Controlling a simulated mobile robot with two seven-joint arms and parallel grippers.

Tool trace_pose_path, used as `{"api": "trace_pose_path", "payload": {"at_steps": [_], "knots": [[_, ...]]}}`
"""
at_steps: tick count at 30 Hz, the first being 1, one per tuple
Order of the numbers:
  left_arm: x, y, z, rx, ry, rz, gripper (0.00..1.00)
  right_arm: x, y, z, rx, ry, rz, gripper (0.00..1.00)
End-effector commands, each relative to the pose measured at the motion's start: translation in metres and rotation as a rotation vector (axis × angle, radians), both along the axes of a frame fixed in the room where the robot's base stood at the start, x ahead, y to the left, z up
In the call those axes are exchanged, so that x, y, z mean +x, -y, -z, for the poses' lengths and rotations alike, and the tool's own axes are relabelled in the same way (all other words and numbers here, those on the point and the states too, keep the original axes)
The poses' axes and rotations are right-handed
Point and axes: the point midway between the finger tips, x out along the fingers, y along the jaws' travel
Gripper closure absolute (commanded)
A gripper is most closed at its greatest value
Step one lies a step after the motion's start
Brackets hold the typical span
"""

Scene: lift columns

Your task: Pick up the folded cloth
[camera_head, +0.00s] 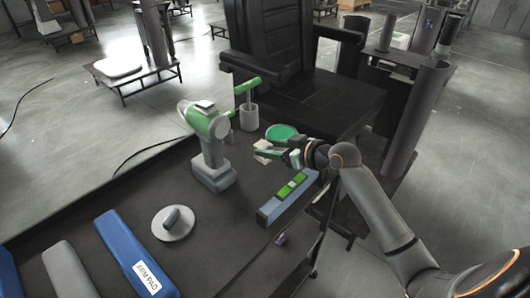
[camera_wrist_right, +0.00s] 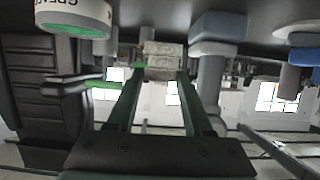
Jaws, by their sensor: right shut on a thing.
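The folded cloth (camera_head: 262,146) is a small pale, beige-grey bundle near the far right side of the dark table, beside the green-topped tin. In the right wrist view the cloth (camera_wrist_right: 162,58) sits between the fingertips, close to the dark table surface. My right gripper (camera_head: 273,153) reaches in from the right and is shut on the cloth; its two dark green fingers (camera_wrist_right: 160,76) show in the wrist view. The fingers hide part of the cloth. I cannot tell whether the cloth touches the table. My left gripper is not in view.
The green-topped tin (camera_head: 281,132) stands just behind the cloth. A green and grey drill (camera_head: 211,150) stands to the left, a spirit level (camera_head: 288,197) lies in front. A grey cup (camera_head: 249,117) and black chair (camera_head: 310,85) are behind. The table's middle is partly clear.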

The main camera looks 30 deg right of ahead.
Motion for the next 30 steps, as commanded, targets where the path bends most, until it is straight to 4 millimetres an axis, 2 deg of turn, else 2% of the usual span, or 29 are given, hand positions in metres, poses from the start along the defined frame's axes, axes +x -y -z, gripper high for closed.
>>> {"api": "trace_pose_path", "payload": {"at_steps": [1,2,6,13,21,30], "knots": [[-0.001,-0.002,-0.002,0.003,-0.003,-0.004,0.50,-0.011,0.000,-0.015,-0.006,0.002,-0.002,1.00],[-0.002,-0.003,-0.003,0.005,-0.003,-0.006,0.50,-0.017,0.000,-0.021,-0.006,0.003,-0.002,1.00],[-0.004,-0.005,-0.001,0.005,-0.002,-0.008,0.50,-0.048,0.000,-0.031,-0.003,-0.002,-0.002,1.00],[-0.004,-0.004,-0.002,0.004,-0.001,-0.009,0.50,-0.086,-0.001,-0.048,-0.003,-0.003,-0.002,1.00],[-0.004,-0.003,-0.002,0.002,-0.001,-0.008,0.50,-0.103,0.000,-0.056,0.000,-0.001,-0.001,1.00],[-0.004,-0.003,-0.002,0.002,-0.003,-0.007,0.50,-0.105,0.000,-0.057,0.001,0.000,-0.001,1.00]]}}
